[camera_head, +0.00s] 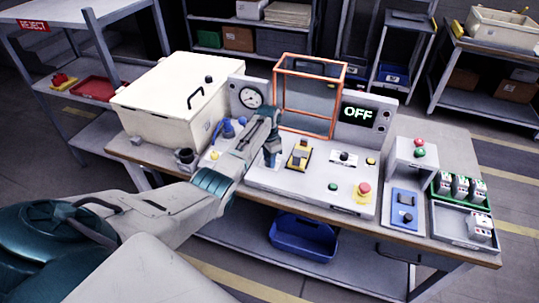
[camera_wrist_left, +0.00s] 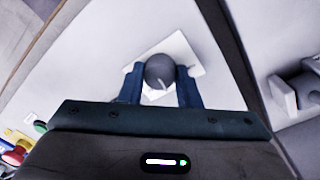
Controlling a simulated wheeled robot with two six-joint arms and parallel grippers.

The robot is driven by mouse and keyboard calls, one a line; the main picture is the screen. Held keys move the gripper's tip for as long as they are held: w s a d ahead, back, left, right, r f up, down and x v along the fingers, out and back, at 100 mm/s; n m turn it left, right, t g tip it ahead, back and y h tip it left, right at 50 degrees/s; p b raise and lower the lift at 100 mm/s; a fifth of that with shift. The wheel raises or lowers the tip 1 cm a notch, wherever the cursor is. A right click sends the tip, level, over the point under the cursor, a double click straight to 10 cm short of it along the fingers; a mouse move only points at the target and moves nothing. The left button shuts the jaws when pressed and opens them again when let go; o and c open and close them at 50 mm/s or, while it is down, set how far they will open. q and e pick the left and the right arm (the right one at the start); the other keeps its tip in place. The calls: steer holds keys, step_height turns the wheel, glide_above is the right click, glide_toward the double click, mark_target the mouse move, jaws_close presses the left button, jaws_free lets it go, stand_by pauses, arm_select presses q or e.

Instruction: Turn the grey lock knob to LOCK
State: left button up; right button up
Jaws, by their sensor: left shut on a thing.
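The grey lock knob (camera_wrist_left: 158,68) is a round dark-grey knob on a pale square plate (camera_wrist_left: 188,48). A small light mark shows at its lower edge in the left wrist view. My left gripper (camera_wrist_left: 160,86) has its two blue fingers on either side of the knob and is shut on it. In the head view my left gripper (camera_head: 271,152) points down at the back left of the white machine panel and hides the knob there. I cannot read any LOCK label. My right gripper is not in view.
A display (camera_head: 359,113) reads OFF. An orange-framed guard (camera_head: 309,62) stands behind my gripper, with a gauge (camera_head: 250,97) to its left. A yellow-and-black switch (camera_head: 299,154) and a red emergency button (camera_head: 363,188) lie to the right. A cream box (camera_head: 165,104) stands left.

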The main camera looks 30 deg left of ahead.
mark_target(268, 160)
arm_select(q)
steer(key=n+p, duration=0.1)
steer(key=n, duration=0.1)
steer(key=n+p, duration=0.1)
steer(key=n, duration=0.2)
steer(key=shift+w+r+n+p, duration=0.1)
steer(key=shift+r+n+p, duration=0.2)
steer(key=shift+p, duration=0.1)
steer(key=shift+n+t+p, duration=0.3)
steer(key=shift+n+p, duration=0.65)
steer(key=shift+n, duration=1.35)
steer(key=shift+a+f, duration=0.1)
steer(key=o, duration=0.9)
steer(key=shift+c, duration=0.2)
steer(key=shift+o, duration=0.6)
step_height(268, 160, up, 11)
steer(key=b, duration=0.2)
steer(key=shift+s+a, duration=0.15)
steer(key=shift+s, duration=0.1)
steer(key=shift+f, duration=0.1)
steer(key=shift+f, duration=0.1)
